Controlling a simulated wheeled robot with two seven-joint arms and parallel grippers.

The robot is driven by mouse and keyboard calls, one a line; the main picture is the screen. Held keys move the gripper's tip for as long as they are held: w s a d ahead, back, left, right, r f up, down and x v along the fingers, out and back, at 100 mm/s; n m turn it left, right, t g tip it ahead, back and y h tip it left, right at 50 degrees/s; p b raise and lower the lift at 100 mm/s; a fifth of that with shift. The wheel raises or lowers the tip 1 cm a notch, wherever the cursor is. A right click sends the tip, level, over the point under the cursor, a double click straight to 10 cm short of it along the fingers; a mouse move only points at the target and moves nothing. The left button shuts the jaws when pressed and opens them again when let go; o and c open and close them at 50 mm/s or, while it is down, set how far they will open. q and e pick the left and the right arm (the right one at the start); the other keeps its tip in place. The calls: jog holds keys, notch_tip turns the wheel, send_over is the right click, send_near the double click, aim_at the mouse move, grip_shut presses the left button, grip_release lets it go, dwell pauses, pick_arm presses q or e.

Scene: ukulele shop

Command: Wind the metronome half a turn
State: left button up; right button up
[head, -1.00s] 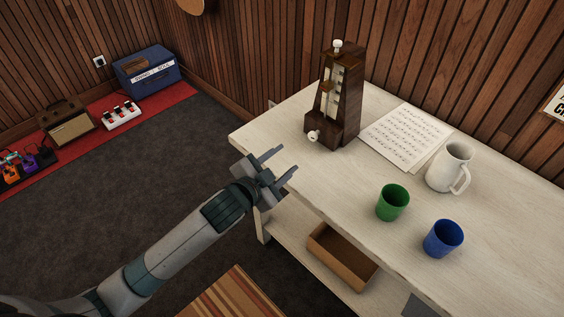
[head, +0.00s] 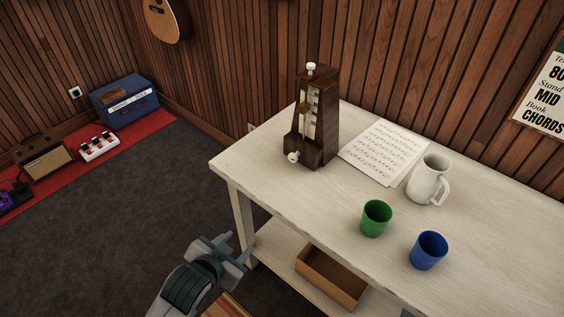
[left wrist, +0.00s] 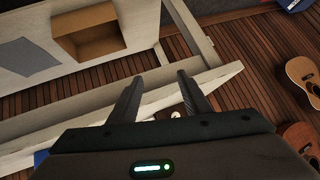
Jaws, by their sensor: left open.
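A dark wooden metronome (head: 317,128) stands upright at the left end of the white table (head: 260,182). A pale winding key (head: 293,157) sticks out low on its left side. My left gripper (head: 236,250) is open and empty in the head view, below the tabletop's height and in front of the table's left end, apart from the metronome. In the left wrist view its two fingers (left wrist: 158,90) are spread with nothing between them. A small pale round thing, perhaps the key, shows between the fingers beyond the table edge. My right gripper is in neither view.
Sheet music (head: 384,152) lies right of the metronome. A white jug (head: 428,181), a green cup (head: 376,218) and a blue cup (head: 428,251) stand further right. An open cardboard box (head: 331,276) sits on the lower shelf.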

pick_arm(q)
jog(key=s+a+f+n+g+y, duration=0.1)
jog(key=s+a+f+n+g, duration=0.15)
jog(key=s+f, duration=0.5)
jog(key=s+a+f+n+g+y, duration=0.1)
jog(key=s+a+f+n+g, duration=0.2)
jog(key=s, duration=0.7)
jog(key=s+a+f+m+g, duration=0.1)
jog(key=s+f, duration=0.3)
jog(key=f, duration=1)
jog(key=s+a+f+g, duration=0.1)
jog(key=s+f, duration=0.2)
jog(key=f, duration=1.1)
jog(key=s+a+f, duration=0.2)
jog(key=s+f, duration=1.1)
jog(key=s, duration=0.1)
jog(key=shift+m, duration=0.25)
jog(key=shift+c, duration=0.2)
jog(key=shift+c, duration=1.4)
jog(key=shift+s, duration=0.1)
